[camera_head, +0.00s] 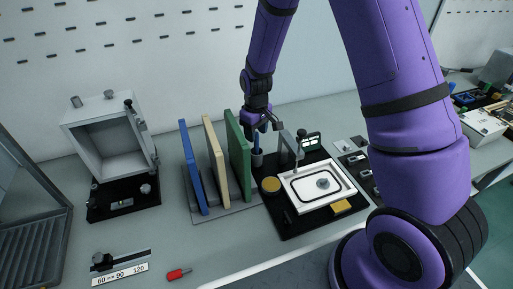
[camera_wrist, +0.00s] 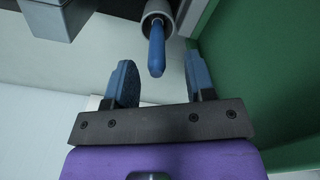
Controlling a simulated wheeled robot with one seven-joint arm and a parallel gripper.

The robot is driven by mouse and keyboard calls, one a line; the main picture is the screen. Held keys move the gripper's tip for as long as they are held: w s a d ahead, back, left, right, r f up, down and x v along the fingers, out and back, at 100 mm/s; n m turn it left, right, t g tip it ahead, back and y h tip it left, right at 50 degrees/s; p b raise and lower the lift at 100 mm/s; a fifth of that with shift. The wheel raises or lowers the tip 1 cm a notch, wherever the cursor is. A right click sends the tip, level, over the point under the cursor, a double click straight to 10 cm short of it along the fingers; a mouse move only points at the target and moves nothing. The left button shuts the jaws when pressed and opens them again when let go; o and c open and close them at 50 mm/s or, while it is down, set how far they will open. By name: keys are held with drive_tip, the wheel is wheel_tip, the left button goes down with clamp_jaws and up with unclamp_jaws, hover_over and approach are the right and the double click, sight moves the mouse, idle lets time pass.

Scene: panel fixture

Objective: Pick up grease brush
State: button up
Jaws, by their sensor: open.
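The grease brush shows as a blue handle (camera_wrist: 157,48) in the wrist view. It stands in a grey cup (camera_wrist: 157,14), which hides its lower end. In the head view the brush handle (camera_head: 257,141) shows just below my gripper, above the cup (camera_head: 257,159). My gripper (camera_wrist: 160,72) is open and empty, with its two blue-grey fingers spread apart. The handle's end lies ahead of the gap between the fingers, with no contact visible. In the head view my gripper (camera_head: 262,124) is small and partly dark, so its fingers are hard to make out.
A green panel (camera_head: 238,155) stands close to the left of the cup, beside a tan panel (camera_head: 215,158) and a blue panel (camera_head: 193,167). A grey post (camera_head: 288,145) stands right of the cup.

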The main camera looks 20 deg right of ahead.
hover_over(256, 154)
drive_tip(key=shift+w+d+f, duration=0.1)
drive_tip(key=shift+w+f, duration=0.1)
drive_tip(key=shift+f, duration=1)
drive_tip(key=shift+w+d+f, duration=0.1)
drive_tip(key=shift+w+f, duration=0.05)
drive_tip(key=shift+f, duration=1)
clamp_jaws()
